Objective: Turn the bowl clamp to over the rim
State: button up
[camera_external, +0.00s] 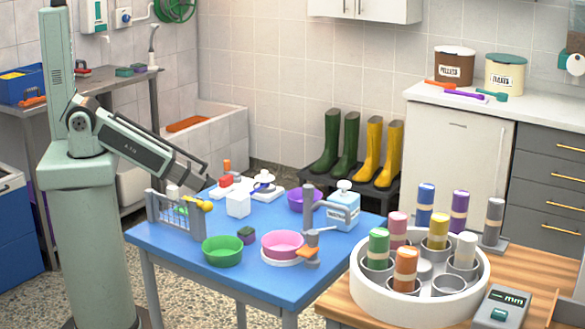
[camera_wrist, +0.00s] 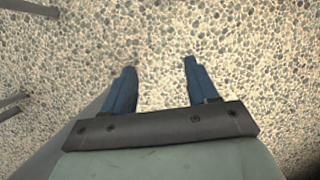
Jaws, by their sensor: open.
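A pink bowl (camera_external: 282,243) sits on a white round base (camera_external: 284,262) near the front right of the blue table. Beside its right side is what looks like the bowl clamp (camera_external: 307,256), with an orange part and a grey part. I cannot tell exactly how the clamp lies against the rim. My gripper (camera_wrist: 160,82) shows open and empty in the wrist view, over bare pebbled floor. In the external view my arm reaches down to the table's back left, well left of the pink bowl. There the fingers are too small to make out.
A green bowl (camera_external: 222,250) and a dark small block (camera_external: 246,235) stand left of the pink bowl. A grey post (camera_external: 308,208), purple bowl (camera_external: 299,202) and pump bottle (camera_external: 343,208) stand behind.

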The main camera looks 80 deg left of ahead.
jog(key=w+d+r+t, duration=0.1)
jog(key=w+d+r, duration=0.1)
jog(key=w+r, duration=0.65)
jog(key=w+d+r+n+t, duration=0.15)
jog(key=w+r, duration=0.35)
jog(key=w, duration=0.6)
jog(key=w+d+r+m+t, duration=0.1)
jog(key=w+d+r+t, duration=0.1)
jog(key=w+r, duration=0.6)
jog(key=w+d+r+t, duration=0.1)
jog(key=w+d+r, duration=0.55)
jog(key=w, duration=0.35)
jog(key=w+d+r+m+t+y, duration=0.1)
jog(key=w+d+r+t, duration=0.1)
jog(key=d+r, duration=0.65)
jog(key=w+d+r+m+t+y, duration=0.15)
jog(key=d+r, duration=0.35)
jog(key=d, duration=0.6)
notch_tip(320, 180, up, 12)
jog(key=n+h, duration=0.1)
jog(key=h, duration=0.2)
send_over(312, 232)
jog(key=s, duration=0.6)
jog(key=shift+g, duration=0.4)
jog(key=x, duration=1.3)
jog(key=shift+w+a, duration=0.15)
jog(key=shift+w, duration=0.2)
jog(key=shift+c, duration=0.3)
